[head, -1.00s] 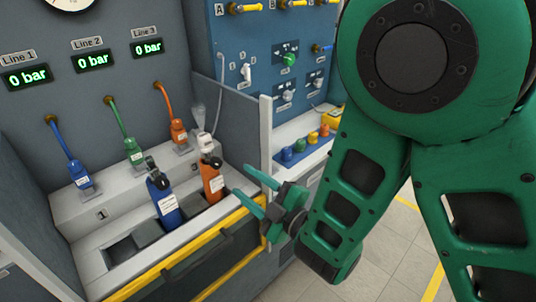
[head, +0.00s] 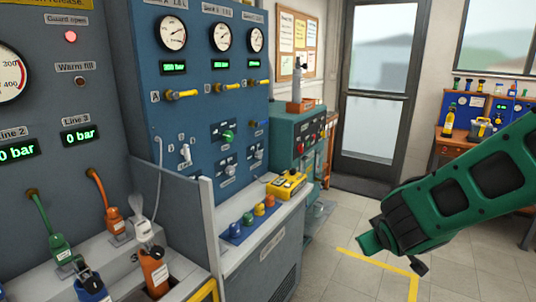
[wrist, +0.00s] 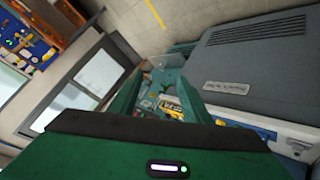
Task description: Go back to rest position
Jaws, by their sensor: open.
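My gripper (head: 372,240) is at the right of the head view, held out over open floor and away from the bench. One green finger shows clearly there. In the wrist view its two green fingers (wrist: 160,98) stand apart with nothing held between them. The orange bottle (head: 154,270) and the blue bottle (head: 90,284) stand at the lower left of the head view, well away from my gripper.
A blue gauge panel (head: 200,90) and a grey counter (head: 262,248) with coloured knobs and a yellow device (head: 287,186) stand left of my arm. Behind are a green machine (head: 292,135), a glass door (head: 375,100) and a workbench (head: 450,145). Tiled floor (head: 330,272) between is clear.

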